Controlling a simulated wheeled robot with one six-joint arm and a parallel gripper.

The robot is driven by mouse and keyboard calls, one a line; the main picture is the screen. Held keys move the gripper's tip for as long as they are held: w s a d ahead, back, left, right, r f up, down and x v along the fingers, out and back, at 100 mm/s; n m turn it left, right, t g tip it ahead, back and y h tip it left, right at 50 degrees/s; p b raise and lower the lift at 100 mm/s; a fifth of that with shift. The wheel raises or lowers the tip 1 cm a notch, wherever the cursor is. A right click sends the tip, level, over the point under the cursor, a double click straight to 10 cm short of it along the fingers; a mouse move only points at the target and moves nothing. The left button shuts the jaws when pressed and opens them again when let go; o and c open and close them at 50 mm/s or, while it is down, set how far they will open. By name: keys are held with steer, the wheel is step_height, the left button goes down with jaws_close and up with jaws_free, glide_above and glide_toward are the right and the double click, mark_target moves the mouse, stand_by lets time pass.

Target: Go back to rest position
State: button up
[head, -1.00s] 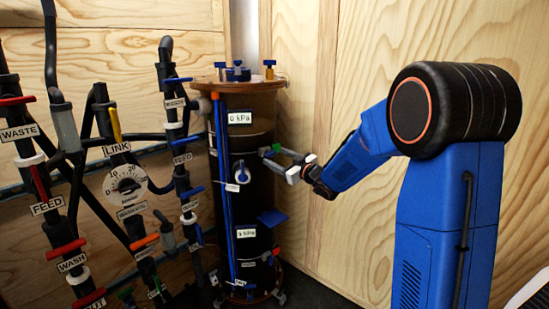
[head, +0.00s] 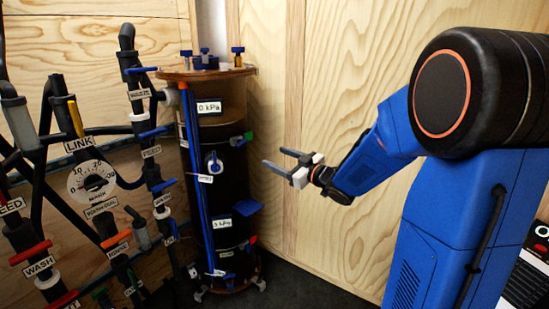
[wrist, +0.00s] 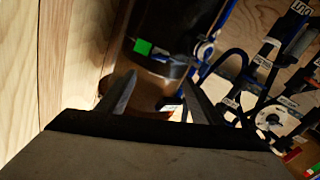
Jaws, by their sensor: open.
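My gripper (head: 281,161) is open and empty in the head view. Its two fingers point left toward the dark filter column (head: 229,135), with a gap between the fingertips and the column. The column stands upright with a wooden top flange (head: 172,74) and labels reading 0 kPa and 3 kPa. In the wrist view, the two fingers (wrist: 158,98) are spread apart with nothing between them. The column (wrist: 175,30), with a green tab (wrist: 143,46), shows beyond them, appearing tilted.
Black pipes with coloured valve handles and a round dial (head: 92,187) fill the left side. Plywood walls (head: 330,60) stand behind. A panel with dark buttons (head: 530,270) is at the lower right. Clear space lies between the column and my arm.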

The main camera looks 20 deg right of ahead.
stand_by(0.4)
steer(key=s+d+m+g+h, duration=0.2)
steer(key=s+d+m+h, duration=0.1)
steer(key=s+h, duration=0.25)
steer(key=s+d+m+g+h, duration=0.1)
steer(key=s+d+m+h, duration=0.25)
steer(key=s, duration=0.35)
steer(key=s+a+f+g, duration=0.2)
steer(key=s, duration=0.7)
steer(key=s+a+f+m+g, duration=0.1)
steer(key=s+a+f+g, duration=0.2)
steer(key=s, duration=0.6)
steer(key=s+a+f+m+g+y, duration=0.1)
steer(key=s+a+f+g, duration=0.2)
steer(key=s, duration=0.6)
steer(key=shift+f, duration=0.25)
steer(key=shift+d, duration=0.1)
steer(key=shift+c, duration=0.3)
